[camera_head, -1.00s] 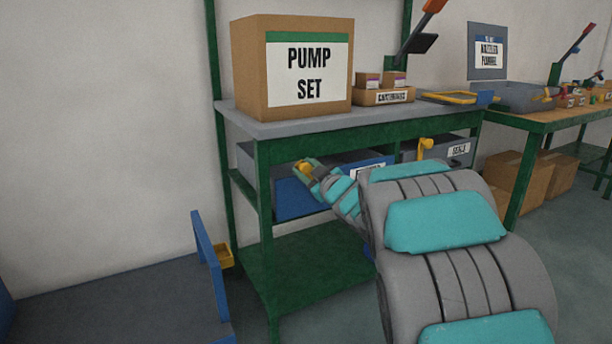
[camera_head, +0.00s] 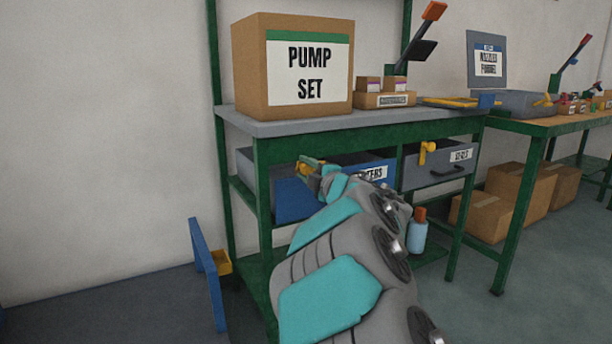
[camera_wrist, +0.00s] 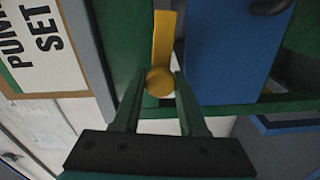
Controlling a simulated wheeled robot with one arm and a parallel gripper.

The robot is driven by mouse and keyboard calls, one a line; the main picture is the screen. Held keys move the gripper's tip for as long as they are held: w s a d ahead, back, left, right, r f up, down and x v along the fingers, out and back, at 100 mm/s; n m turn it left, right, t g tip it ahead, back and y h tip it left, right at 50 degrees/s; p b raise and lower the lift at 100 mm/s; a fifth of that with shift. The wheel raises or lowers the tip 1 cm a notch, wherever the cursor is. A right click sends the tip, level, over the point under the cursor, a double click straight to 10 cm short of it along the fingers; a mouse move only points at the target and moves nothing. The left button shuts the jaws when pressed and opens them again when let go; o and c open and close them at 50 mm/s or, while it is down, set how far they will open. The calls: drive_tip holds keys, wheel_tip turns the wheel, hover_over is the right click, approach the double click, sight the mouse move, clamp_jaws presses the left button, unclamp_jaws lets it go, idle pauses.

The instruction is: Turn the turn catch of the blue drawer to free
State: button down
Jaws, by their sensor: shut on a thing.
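The blue drawer (camera_head: 293,201) sits under the grey bench top on the left, with a white label partly hidden by my arm. Its yellow turn catch (camera_head: 309,161) is at the drawer's upper left. In the wrist view the catch (camera_wrist: 163,40) is a flat yellow bar with a round knob, and it lies over the green frame beside the blue drawer front. My gripper (camera_head: 309,169) is at the catch. In the wrist view its fingers (camera_wrist: 160,88) are shut on the round knob, one on each side.
A grey drawer (camera_head: 440,168) with its own yellow catch (camera_head: 425,152) is to the right. A PUMP SET box (camera_head: 290,65) stands on the bench. A bottle (camera_head: 417,235) stands below, beside my arm. A blue panel (camera_head: 208,275) with a yellow piece stands at lower left.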

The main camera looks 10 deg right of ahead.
drive_tip(key=shift+f+n+b, duration=0.1)
drive_tip(key=shift+n+b, duration=0.2)
drive_tip(key=shift+n, duration=0.4)
drive_tip(key=shift+c, duration=2.4)
unclamp_jaws()
drive_tip(key=shift+s, duration=0.15)
drive_tip(key=shift+s+d, duration=0.2)
drive_tip(key=shift+s, duration=0.35)
drive_tip(key=v, duration=0.6)
drive_tip(key=shift+p, duration=0.3)
drive_tip(key=shift+s, duration=0.15)
